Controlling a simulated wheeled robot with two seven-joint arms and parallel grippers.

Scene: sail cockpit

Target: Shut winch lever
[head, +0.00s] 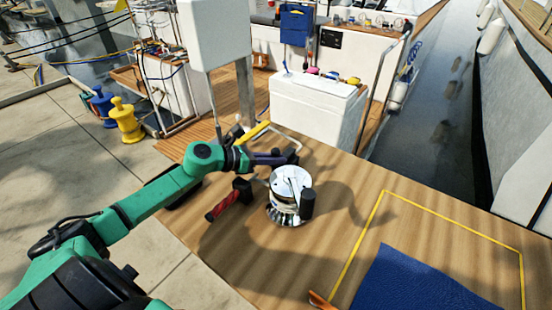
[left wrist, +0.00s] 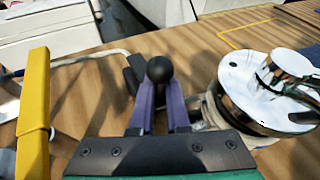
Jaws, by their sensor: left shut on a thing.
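The winch (head: 290,184) is a shiny chrome drum on the wooden table, with a black upright grip (head: 307,203) at its right side. In the left wrist view the winch's bright top (left wrist: 262,92) is at the right. My left gripper (head: 276,157) is just behind and left of the drum. Its purple fingers (left wrist: 160,108) are shut on the winch lever, whose round black knob (left wrist: 159,69) shows at the fingertips. The lever's lower part is hidden by the fingers. My right gripper is not in view.
A red-handled tool (head: 222,205) lies left of the winch. A yellow bar (left wrist: 34,115) stands left of the gripper in the left wrist view. A blue mat (head: 415,280) lies at the front right by a yellow outline. The table between winch and mat is clear.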

